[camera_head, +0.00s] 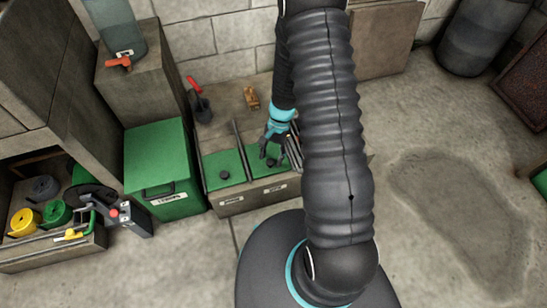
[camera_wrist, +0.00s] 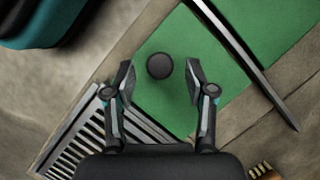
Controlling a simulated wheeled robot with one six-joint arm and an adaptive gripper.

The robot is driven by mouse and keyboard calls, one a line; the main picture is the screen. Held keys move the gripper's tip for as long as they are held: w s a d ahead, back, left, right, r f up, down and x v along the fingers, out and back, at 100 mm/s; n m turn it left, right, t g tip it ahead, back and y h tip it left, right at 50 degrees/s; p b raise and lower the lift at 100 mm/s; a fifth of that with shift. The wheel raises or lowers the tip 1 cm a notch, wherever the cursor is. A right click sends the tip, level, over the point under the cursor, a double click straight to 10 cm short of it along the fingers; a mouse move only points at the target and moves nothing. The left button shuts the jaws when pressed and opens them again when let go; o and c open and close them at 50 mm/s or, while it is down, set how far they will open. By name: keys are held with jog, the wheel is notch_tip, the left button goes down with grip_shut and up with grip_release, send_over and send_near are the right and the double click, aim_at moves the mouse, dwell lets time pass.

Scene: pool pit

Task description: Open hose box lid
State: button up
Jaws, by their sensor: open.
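Two green lids with black knobs sit side by side in a low stone bench: a left lid (camera_head: 216,160) and a right lid (camera_head: 258,170). Both lie flat and closed. Small labels on the bench front are too blurred to read surely, so I cannot tell which names the hose box. My gripper (camera_head: 270,149) is over the right lid. In the wrist view my gripper (camera_wrist: 159,80) is open and empty, its fingertips on either side of the round black knob (camera_wrist: 159,66) of the green lid (camera_wrist: 210,82). The knob lies slightly ahead of the fingertips; I cannot tell the height gap.
A slatted grate (camera_wrist: 84,128) lies beside the lid, and a dark bar (camera_wrist: 250,64) runs along its other side. A red-handled tool (camera_head: 199,101) and a wooden brush (camera_head: 251,97) lie behind. A larger green box (camera_head: 158,157) stands left. Floor at right is clear.

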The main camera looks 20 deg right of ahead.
jog(key=shift+s+a+f, duration=0.15)
jog(key=shift+f, duration=0.35)
